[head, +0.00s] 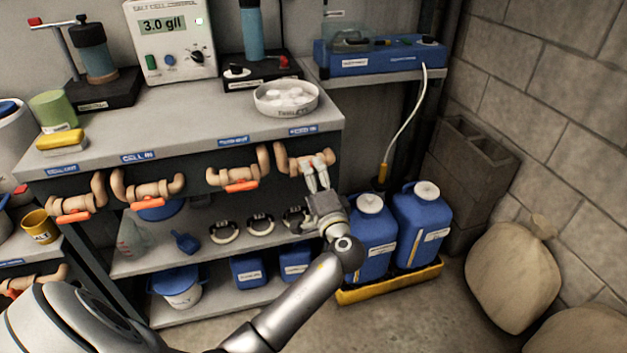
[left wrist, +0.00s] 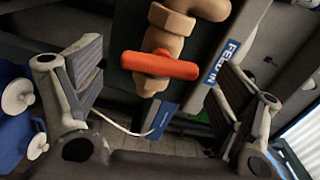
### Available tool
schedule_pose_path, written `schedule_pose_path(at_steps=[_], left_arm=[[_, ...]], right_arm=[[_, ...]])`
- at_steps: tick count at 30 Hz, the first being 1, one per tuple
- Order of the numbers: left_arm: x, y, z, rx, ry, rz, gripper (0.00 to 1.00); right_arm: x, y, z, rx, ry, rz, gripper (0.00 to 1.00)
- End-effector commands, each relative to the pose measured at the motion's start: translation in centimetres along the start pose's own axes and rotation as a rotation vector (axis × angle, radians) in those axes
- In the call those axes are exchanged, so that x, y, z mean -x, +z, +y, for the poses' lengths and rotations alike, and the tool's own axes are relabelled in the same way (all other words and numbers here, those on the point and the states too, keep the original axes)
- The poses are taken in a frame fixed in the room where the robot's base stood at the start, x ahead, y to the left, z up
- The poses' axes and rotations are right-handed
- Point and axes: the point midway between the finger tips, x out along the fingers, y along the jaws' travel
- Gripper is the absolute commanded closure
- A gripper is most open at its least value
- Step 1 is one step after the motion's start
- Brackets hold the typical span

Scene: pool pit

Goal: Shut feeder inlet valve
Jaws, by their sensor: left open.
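The feeder inlet valve is the rightmost tan pipe valve (head: 291,158) under the bench edge in the head view. In the left wrist view its tan body (left wrist: 160,42) carries an orange bar handle (left wrist: 160,65), which lies across the body. A blue label beside it (left wrist: 224,62) reads about "FEED IN". My left gripper (head: 318,177) is at this valve and hides part of it. In the left wrist view the open fingers (left wrist: 163,75) stand either side of the handle, with gaps at both ends. My right gripper is not in view.
Several similar orange-handled valves, one of them nearby (head: 238,178), line the bench front to the left. A white dish (head: 285,98) sits on the bench above. Blue jugs (head: 422,225) stand in a yellow tray (head: 390,284) below right. Sacks (head: 512,275) lie farther right.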

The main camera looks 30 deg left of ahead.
Motion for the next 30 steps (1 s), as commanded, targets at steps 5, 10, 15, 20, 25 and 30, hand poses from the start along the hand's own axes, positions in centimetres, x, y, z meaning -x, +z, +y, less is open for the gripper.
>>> schedule_pose_path(at_steps=[5, 10, 15, 20, 25, 30], left_arm=[[3.2, -0.1, 0.2, 0.001, 0.005, 0.002, 0.11], [6.9, 0.0, 0.1, 0.002, 0.005, 0.001, 0.11], [9.8, 0.0, 0.1, 0.000, 0.004, 0.001, 0.11], [11.1, 0.0, 0.1, 0.000, 0.002, 0.000, 0.11], [11.4, 0.0, 0.1, 0.000, 0.002, 0.000, 0.11], [11.4, 0.0, 0.1, 0.000, 0.002, 0.000, 0.15]], right_arm=[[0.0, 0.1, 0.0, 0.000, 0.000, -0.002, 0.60], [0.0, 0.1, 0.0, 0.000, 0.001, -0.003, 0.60], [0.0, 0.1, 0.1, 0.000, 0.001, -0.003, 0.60], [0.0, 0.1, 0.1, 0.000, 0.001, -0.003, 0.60], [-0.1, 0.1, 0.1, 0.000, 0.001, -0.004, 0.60], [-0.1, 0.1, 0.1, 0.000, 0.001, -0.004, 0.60]])
